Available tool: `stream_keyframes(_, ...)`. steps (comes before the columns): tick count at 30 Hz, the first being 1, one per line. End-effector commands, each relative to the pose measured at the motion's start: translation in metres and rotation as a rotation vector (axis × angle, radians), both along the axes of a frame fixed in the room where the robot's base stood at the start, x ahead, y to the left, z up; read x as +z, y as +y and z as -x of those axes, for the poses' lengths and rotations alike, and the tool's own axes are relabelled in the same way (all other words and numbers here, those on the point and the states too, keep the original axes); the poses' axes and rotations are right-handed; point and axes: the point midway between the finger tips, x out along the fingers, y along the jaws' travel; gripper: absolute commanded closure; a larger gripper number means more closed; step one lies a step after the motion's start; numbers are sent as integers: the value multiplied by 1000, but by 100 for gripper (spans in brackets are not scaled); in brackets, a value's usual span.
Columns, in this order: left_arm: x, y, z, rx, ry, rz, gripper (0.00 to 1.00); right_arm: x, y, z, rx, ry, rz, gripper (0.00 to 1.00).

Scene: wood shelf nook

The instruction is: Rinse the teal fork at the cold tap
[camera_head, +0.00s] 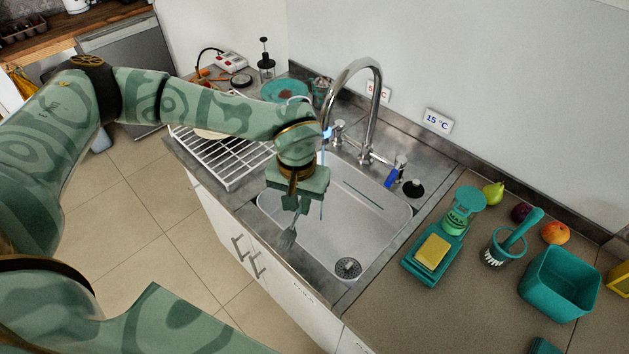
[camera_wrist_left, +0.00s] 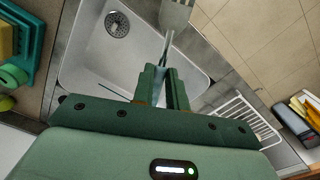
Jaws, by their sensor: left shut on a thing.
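My left gripper (camera_head: 297,207) is shut on the fork (camera_head: 288,237), which hangs tilted from the fingers near the sink's front edge. The fork looks greyish here, and its tined end shows in the left wrist view (camera_wrist_left: 176,14) beyond the fingertips (camera_wrist_left: 166,75). The fingers hide its other end. The tall chrome tap (camera_head: 376,100) arches over the sink (camera_head: 340,230). A thin bluish stream (camera_head: 322,185) drops from its spout, to the right of the fork's tines in the head view. My right gripper is not in view.
A white dish rack (camera_head: 222,165) stands left of the sink. On the right counter are a teal scale-like stand with a yellow sponge (camera_head: 432,251), a brush (camera_head: 523,228), fruit and a teal bin (camera_head: 560,285). The drain (camera_head: 347,268) is uncovered.

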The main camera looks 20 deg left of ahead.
Motion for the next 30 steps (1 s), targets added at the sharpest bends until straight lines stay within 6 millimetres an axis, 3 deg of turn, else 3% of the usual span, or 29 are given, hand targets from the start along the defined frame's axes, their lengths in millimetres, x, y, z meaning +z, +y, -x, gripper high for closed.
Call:
stream_keyframes(16,2,0,1,0,0,0,100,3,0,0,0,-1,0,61)
stream_keyframes(30,39,4,42,-1,-1,0,100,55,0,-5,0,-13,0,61)
